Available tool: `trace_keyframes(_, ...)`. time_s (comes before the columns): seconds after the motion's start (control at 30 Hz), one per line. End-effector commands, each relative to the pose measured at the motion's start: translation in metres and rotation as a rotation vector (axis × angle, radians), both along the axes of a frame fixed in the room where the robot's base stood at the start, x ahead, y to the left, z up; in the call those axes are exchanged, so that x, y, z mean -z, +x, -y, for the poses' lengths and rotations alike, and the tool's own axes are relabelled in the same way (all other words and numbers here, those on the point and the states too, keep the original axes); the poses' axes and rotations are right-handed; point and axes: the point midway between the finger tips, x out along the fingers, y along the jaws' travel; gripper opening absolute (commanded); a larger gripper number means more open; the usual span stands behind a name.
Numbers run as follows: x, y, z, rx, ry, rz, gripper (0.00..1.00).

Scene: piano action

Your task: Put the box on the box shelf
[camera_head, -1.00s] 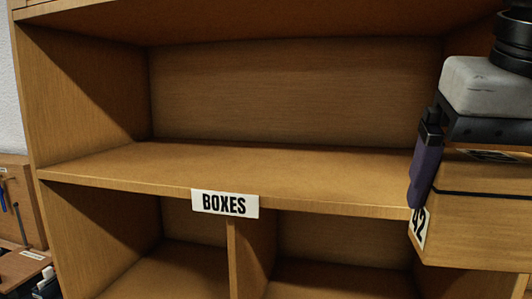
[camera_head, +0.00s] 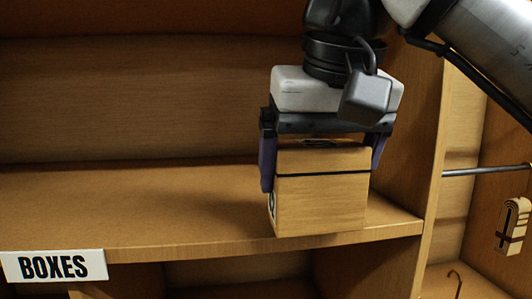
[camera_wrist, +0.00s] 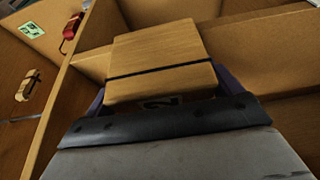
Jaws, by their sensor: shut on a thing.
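The wooden box (camera_head: 322,205) has a dark line around it and part of a printed label on its left side. My gripper (camera_head: 322,160) is shut on the box from above, with one purple finger on each side. The box is upright at the right part of the box shelf (camera_head: 150,205), which bears a "BOXES" label (camera_head: 54,266). The box's lower front overlaps the shelf's front edge in the head view; I cannot tell whether it touches the shelf. The wrist view shows the box (camera_wrist: 160,58) between the fingers.
The shelf surface left of the box is empty. An upright divider (camera_head: 432,150) stands to the right. Beyond it are a metal rod (camera_head: 485,171) and a hanging wooden item (camera_head: 513,225). A red item (camera_wrist: 72,30) shows in the wrist view.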

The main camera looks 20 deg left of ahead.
Motion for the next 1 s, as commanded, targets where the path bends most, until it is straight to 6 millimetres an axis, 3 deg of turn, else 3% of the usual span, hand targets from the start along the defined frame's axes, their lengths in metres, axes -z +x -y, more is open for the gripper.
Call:
trace_keyframes(0.2, 0.000, 0.049, -0.036, -0.003, 0.002, -0.002, 0.62)
trace_keyframes(0.4, -0.001, 0.082, -0.058, -0.002, 0.002, -0.001, 0.62)
trace_keyframes(0.63, 0.000, 0.100, -0.069, -0.001, 0.002, -0.001, 0.62)
trace_keyframes(0.8, -0.002, 0.125, -0.087, -0.003, 0.002, -0.002, 0.62)
trace_keyframes(1.0, 0.014, 0.125, -0.085, -0.001, 0.000, 0.000, 0.62)
